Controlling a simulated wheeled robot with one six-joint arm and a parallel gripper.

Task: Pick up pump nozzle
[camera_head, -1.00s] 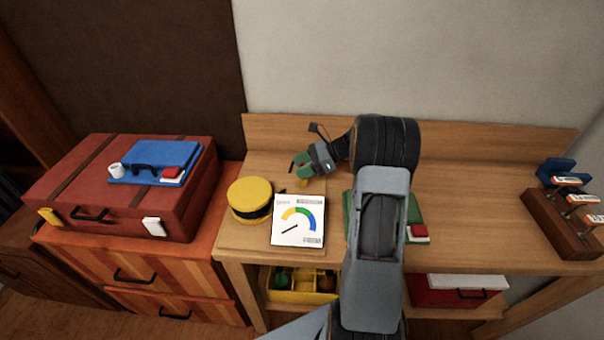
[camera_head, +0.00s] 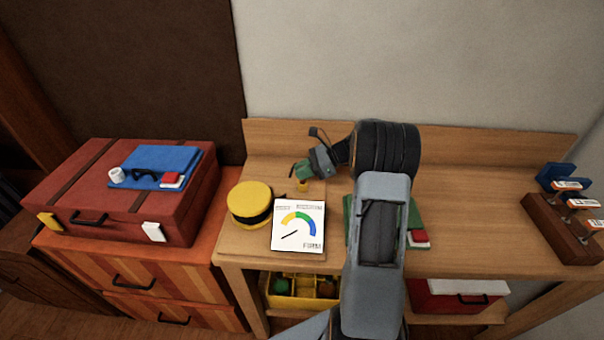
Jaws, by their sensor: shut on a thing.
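My gripper (camera_head: 302,171) is over the back left of the wooden bench, behind the gauge card. Its green fingers are shut. A small yellow piece (camera_head: 303,186), which looks like the pump nozzle, shows just below the fingertips. The fingers hide its upper part, and it is too small to tell its exact shape or whether it touches the bench.
A yellow round pump-like thing (camera_head: 250,205) with a black band and a white gauge card (camera_head: 298,226) stand in front of my gripper. A red suitcase (camera_head: 120,205) is at left. A wooden rack (camera_head: 562,228) is at right. The bench's right middle is clear.

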